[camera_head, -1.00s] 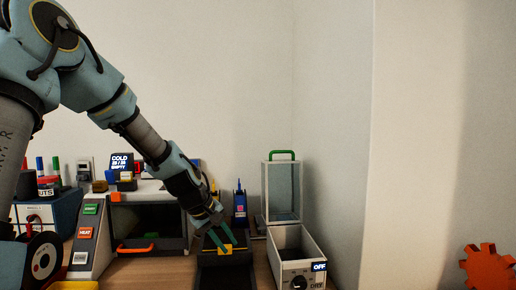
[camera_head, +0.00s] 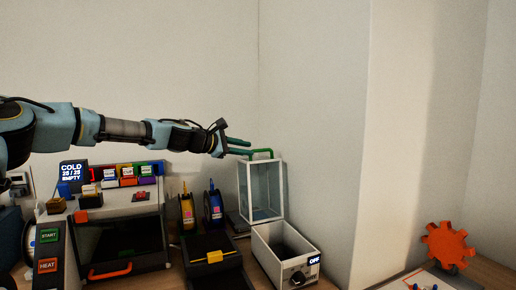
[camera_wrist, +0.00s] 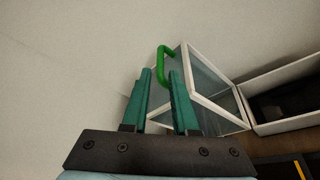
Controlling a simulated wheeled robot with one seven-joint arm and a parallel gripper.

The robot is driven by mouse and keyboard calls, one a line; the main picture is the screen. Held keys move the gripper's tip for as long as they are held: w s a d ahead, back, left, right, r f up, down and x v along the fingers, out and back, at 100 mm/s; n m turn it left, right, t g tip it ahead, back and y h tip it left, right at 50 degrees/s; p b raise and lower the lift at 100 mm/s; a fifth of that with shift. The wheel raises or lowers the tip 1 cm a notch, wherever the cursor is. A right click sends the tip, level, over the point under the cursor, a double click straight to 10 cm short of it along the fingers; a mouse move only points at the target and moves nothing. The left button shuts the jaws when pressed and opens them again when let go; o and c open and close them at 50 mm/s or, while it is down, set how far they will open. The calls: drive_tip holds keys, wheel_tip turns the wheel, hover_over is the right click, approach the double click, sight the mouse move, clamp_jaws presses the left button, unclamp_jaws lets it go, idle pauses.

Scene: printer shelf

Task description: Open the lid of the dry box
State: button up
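The dry box (camera_head: 268,266) is a white open-topped box with a dial and an OFF sign on its front, at the lower middle right of the head view. Its clear, white-framed lid (camera_head: 263,192) stands upright at the box's back, with a green handle (camera_head: 262,152) on top. The lid (camera_wrist: 205,92) and the handle (camera_wrist: 162,62) also show in the wrist view. My gripper (camera_head: 248,147) is level with the handle, just left of it. Its green fingers are apart with nothing between them; the handle appears just beyond the tips, and contact cannot be told.
A black bin with a yellow clip (camera_head: 212,257) stands left of the box, with blue (camera_head: 213,208) and yellow (camera_head: 187,212) bottles behind. A printer-like machine (camera_head: 120,205) is further left.

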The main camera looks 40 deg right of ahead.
sight(260, 151)
drive_tip(key=p+x, duration=0.2)
drive_tip(key=x, duration=0.3)
drive_tip(key=shift+d, duration=0.3)
drive_tip(key=shift+s+d+f, duration=0.1)
drive_tip(key=shift+d+f, duration=0.15)
drive_tip(key=shift+d, duration=0.25)
clamp_jaws()
idle(0.7)
